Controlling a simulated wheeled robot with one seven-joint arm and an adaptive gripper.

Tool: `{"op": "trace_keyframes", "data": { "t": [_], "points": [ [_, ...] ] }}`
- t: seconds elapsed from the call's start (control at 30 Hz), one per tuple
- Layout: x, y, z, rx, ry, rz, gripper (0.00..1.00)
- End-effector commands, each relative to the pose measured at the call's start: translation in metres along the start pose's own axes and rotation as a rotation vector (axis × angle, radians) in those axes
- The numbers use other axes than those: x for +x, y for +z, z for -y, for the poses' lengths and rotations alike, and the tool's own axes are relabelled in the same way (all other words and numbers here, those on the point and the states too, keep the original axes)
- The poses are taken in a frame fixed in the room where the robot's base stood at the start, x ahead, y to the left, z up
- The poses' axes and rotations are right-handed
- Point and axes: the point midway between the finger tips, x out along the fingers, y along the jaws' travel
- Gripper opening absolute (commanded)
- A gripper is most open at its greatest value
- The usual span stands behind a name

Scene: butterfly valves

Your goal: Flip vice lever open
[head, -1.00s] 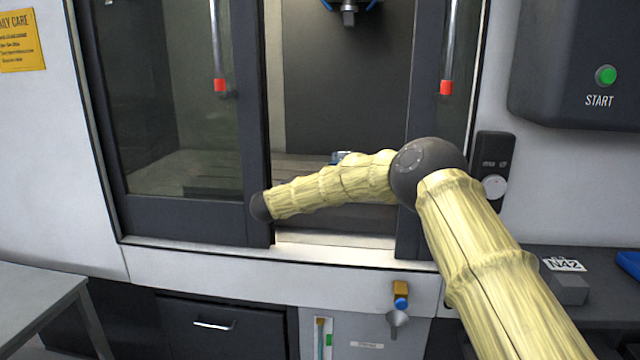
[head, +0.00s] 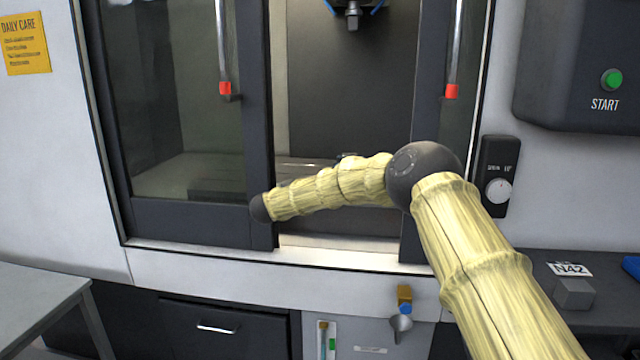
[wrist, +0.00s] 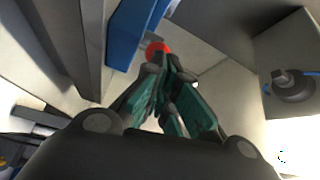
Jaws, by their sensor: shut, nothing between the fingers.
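In the wrist view, a blue block-like part (wrist: 125,35), which looks like the vice, stands beyond my fingers at upper left. A red rounded tip (wrist: 157,47), perhaps the lever's end, shows right at my fingertips. I cannot tell whether they touch it. My gripper (wrist: 168,65) has dark green fingers that are closed together with nothing between them. The rest of the lever is hidden or unclear. In the head view my arm reaches through the machine's door opening, and it hides the gripper and nearly all of the vice.
The machine's left door (head: 185,120) and right door frame (head: 428,110) flank the opening, close to my arm. The spindle (head: 352,18) hangs at the top inside; it also shows in the wrist view (wrist: 292,88). A grey table (head: 45,300) stands at lower left.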

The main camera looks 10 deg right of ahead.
Motion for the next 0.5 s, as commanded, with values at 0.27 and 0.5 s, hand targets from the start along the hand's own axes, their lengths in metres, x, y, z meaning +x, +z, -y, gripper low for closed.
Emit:
{"op": "trace_keyframes", "data": {
  "t": [0.27,0.5],
  "points": [
    [-0.041,0.003,0.001,-0.001,-0.001,0.005,0.00],
    [-0.084,0.002,0.000,-0.001,0.000,0.005,0.00]
  ]
}}
